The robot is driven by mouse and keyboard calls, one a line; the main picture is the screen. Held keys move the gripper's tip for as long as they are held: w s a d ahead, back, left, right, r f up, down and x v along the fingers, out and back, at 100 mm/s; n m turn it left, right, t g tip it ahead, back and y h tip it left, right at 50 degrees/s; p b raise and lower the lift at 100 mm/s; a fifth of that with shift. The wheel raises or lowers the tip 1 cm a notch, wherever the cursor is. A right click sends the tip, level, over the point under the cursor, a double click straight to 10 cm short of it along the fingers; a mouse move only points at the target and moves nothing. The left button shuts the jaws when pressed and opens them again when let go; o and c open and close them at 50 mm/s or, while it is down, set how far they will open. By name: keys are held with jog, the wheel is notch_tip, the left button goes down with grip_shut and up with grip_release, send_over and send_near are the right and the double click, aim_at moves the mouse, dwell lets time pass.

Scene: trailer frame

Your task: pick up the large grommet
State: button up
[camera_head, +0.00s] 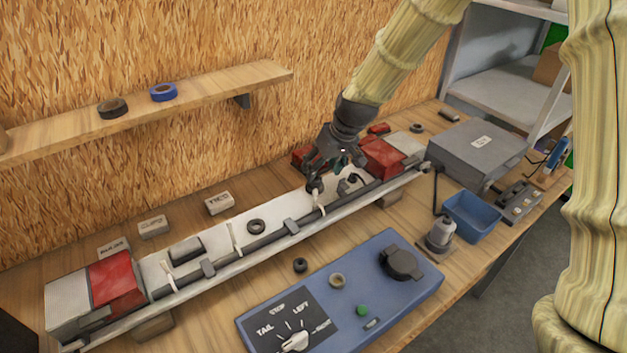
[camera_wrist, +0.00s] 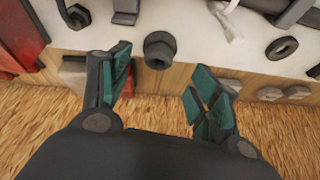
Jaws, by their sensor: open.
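A black, thick-walled grommet-like piece (camera_wrist: 158,48) sits at the edge of the white trailer frame in the wrist view, beyond and between my fingertips. In the head view this dark piece (camera_head: 316,186) shows just below my gripper (camera_head: 332,163). My gripper (camera_wrist: 160,88) is open, with its teal-padded fingers apart and nothing between them. A flatter black ring (camera_head: 256,226) lies on the frame further left; it also shows in the wrist view (camera_wrist: 281,47). A small black ring (camera_head: 300,265) lies on the bench. The pictures do not settle which is the large grommet.
Red lamps (camera_head: 116,281) sit at the frame's ends, and a dark conduit runs along its front. A blue control box (camera_head: 410,296) stands in front. Small labelled blocks (camera_head: 219,202) lie behind the frame. A wooden shelf (camera_head: 200,91) juts from the wall at left.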

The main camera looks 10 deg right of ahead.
aim_at(317, 179)
jog(key=shift+w+a+f, duration=0.1)
jog(key=shift+w+f, duration=0.15)
jog(key=shift+w, duration=0.05)
jog(key=shift+s+r+p, duration=0.1)
jog(key=shift+s+p, duration=0.3)
jog(key=shift+s, duration=0.1)
jog(key=w+f, duration=0.1)
jog(key=w+f+p, duration=0.1)
jog(key=f, duration=0.1)
jog(key=shift+a, duration=0.15)
jog(key=shift+s+a+f+p, duration=0.1)
jog(key=shift+a+f+p, duration=0.2)
jog(key=shift+f, duration=0.2)
jog(key=shift+w+f, duration=0.2)
jog(key=shift+f, duration=0.05)
jog(key=shift+s, duration=0.1)
jog(key=c, duration=1)
jog(key=shift+o, duration=0.2)
jog(key=shift+r, duration=0.1)
notch_tip(317, 179, up, 10)
jog(key=b, duration=0.2)
